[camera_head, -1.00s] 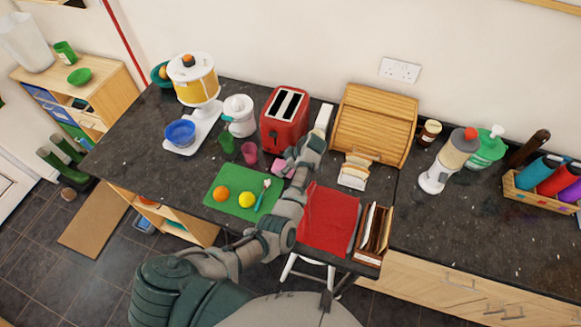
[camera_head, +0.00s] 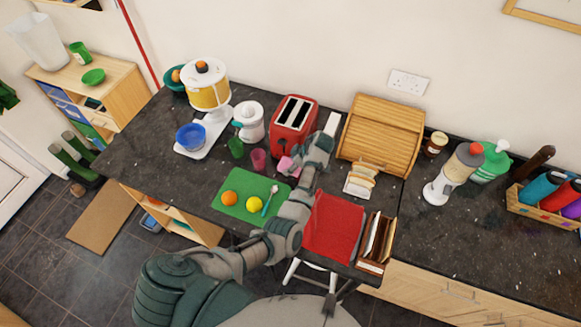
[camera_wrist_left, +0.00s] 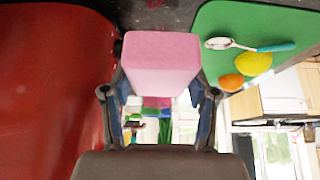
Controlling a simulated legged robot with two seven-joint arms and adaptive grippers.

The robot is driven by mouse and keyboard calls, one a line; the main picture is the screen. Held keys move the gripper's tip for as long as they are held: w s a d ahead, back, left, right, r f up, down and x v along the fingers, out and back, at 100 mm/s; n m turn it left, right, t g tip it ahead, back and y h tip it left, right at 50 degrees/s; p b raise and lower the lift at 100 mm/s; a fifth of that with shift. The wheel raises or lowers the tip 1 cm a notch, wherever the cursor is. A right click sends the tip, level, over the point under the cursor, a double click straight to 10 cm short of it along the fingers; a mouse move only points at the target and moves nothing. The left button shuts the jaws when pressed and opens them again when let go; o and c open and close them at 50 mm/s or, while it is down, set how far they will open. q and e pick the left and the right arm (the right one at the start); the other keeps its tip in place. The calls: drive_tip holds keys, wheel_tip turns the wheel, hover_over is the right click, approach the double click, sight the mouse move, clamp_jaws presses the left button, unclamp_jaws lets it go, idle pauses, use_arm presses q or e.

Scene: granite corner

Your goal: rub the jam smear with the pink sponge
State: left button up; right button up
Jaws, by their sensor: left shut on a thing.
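The pink sponge (camera_head: 286,165) is between the fingers of my left gripper (camera_head: 297,166), just in front of the red toaster. In the left wrist view the sponge (camera_wrist_left: 162,62) fills the space between the fingertips of my left gripper (camera_wrist_left: 160,88), which is shut on it. Whether the sponge touches the counter cannot be told. A small reddish patch (camera_wrist_left: 155,3) shows on the dark counter at the top edge of the wrist view; it may be the jam smear. My right gripper is not in view.
A green mat (camera_head: 233,208) with fruit and a spoon lies front left. A red cloth (camera_head: 333,228) and a toast rack (camera_head: 360,184) are to the right.

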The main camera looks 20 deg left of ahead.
use_arm(q)
drive_tip(key=shift+d+r, duration=0.1)
drive_tip(key=shift+d, duration=0.05)
drive_tip(key=shift+r, duration=1.4)
